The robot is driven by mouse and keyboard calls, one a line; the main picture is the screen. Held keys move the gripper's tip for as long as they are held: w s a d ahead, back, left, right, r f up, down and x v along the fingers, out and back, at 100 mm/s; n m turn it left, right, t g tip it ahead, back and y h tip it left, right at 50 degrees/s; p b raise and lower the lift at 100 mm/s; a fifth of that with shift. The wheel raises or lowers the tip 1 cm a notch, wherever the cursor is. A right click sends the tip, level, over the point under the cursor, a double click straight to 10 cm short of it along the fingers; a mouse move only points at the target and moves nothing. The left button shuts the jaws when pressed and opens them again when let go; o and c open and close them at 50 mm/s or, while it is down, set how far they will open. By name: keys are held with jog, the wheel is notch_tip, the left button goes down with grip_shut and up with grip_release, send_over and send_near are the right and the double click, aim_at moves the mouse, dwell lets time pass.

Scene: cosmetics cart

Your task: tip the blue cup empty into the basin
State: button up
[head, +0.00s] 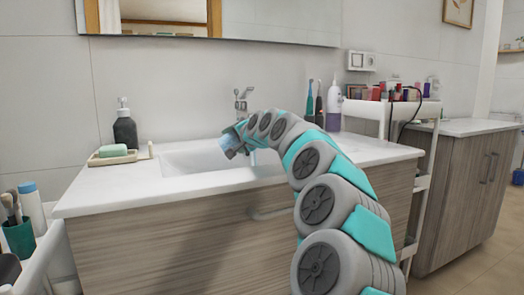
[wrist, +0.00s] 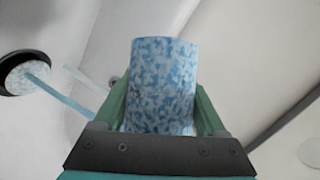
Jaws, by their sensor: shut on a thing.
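The blue cup (head: 231,143) is over the white basin (head: 185,161), tilted, with one end pointing down and left in the head view. In the wrist view the cup (wrist: 163,85) is speckled blue and white and sits between the two green fingers of my gripper (wrist: 163,108). My gripper is shut on it. In the wrist view a light blue strip (wrist: 62,95) lies to the left of the cup, near a dark-rimmed round thing (wrist: 28,73). I cannot tell what the strip is. The cup's inside is hidden.
The faucet (head: 241,99) stands behind the basin. A soap dish (head: 112,158) and a dark pump bottle (head: 124,128) are at the left. Toothbrushes (head: 309,101) and a white-purple bottle (head: 334,105) stand at the right. A cart (head: 38,250) is at lower left.

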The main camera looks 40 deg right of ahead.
jog(key=shift+d+r+m+t+y+p, duration=0.1)
jog(key=shift+r+m+t+y+p, duration=0.3)
jog(key=shift+m, duration=0.4)
dwell(0.8)
jog(key=shift+s+d+r+m+t+p, duration=0.4)
jog(key=shift+d+r+m, duration=0.05)
jog(key=shift+d+m, duration=0.3)
dwell(0.5)
jog(key=shift+d+r+m+y+p, duration=0.1)
jog(key=shift+r+m+y+p, duration=0.15)
jog(key=shift+m+y+p, duration=0.1)
jog(key=shift+s+d+r+m+t, duration=0.1)
jog(key=shift+r+m+t, duration=0.05)
jog(key=shift+m+t, duration=0.2)
jog(key=shift+r+m, duration=0.1)
jog(key=shift+m, duration=0.15)
